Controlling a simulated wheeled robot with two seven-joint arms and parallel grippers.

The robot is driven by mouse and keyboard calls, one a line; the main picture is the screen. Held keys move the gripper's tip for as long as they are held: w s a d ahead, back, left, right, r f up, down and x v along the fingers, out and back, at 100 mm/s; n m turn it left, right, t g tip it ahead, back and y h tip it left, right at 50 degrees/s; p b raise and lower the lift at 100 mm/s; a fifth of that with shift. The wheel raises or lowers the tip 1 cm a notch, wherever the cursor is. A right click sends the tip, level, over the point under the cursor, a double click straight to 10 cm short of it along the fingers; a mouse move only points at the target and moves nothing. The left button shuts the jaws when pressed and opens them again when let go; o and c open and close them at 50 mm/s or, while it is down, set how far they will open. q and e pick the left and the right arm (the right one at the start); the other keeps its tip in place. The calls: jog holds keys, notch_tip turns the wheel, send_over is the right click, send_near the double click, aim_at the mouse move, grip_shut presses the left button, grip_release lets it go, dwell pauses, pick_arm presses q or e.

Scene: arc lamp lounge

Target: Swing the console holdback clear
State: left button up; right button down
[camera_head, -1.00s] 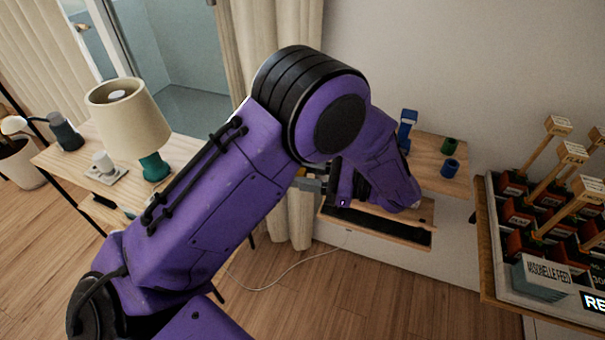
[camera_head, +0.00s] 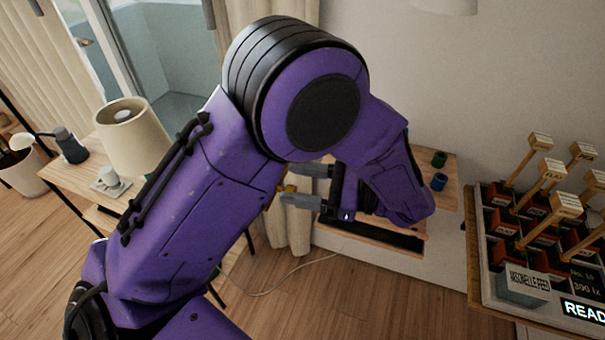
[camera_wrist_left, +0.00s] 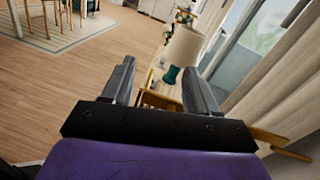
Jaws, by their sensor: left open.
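My left gripper (camera_head: 286,181) is open, with its two grey fingers apart and pointing left in front of the curtain. It also shows from behind in the left wrist view (camera_wrist_left: 160,68), with no object clearly held. A small yellow-orange piece (camera_head: 289,188) shows by the fingers. In the left wrist view a yellow-orange bar (camera_wrist_left: 270,138) shows beside the right finger, in front of the curtain. I cannot tell whether either piece is the holdback. The wooden console (camera_head: 447,190) is at the wall, partly hidden behind my left arm. My right gripper is out of view.
A lamp (camera_head: 132,137) stands on a side table at left. A panel with several tagged pegs (camera_head: 507,270) is at right. A pale cord lies on the open wooden floor.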

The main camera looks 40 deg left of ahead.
pick_arm(q)
jog(key=s+d+r+p, duration=0.1)
jog(key=s+d+r, duration=0.2)
jog(key=s, duration=0.4)
jog(key=shift+s+d+r, duration=0.15)
jog(key=shift+d+r, duration=0.1)
jog(key=shift+d, duration=0.55)
